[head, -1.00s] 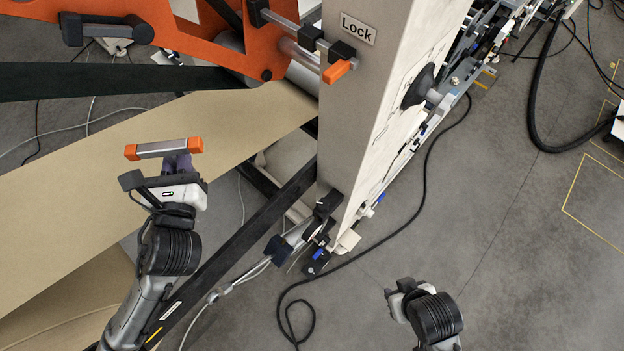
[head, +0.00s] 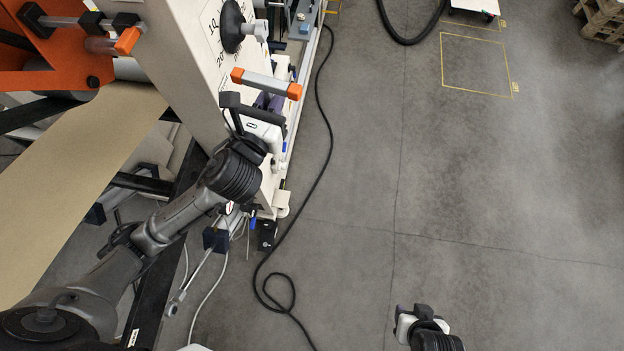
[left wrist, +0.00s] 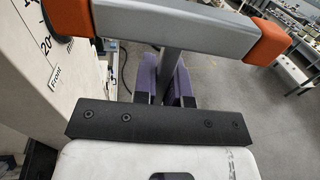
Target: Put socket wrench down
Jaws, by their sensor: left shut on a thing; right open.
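The socket wrench (head: 266,83) has a silver bar handle with orange ends. My left gripper (head: 268,102) is shut on it and holds it up beside the right face of the white machine panel. In the left wrist view, the handle (left wrist: 190,28) crosses the top, and its grey shaft (left wrist: 173,62) runs down between the purple fingers of my left gripper (left wrist: 166,84). The lower end of the shaft is hidden. My right gripper (head: 408,316) is low in the head view, apart from everything, over bare floor. No object shows in it.
The white panel (head: 180,65) with a black knob (head: 233,27) stands left of the wrench. A black cable (head: 322,150) lies on the floor. Brown paper web (head: 75,185) and the orange frame (head: 62,70) are at the left. Grey floor (head: 470,180) at the right is mostly clear.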

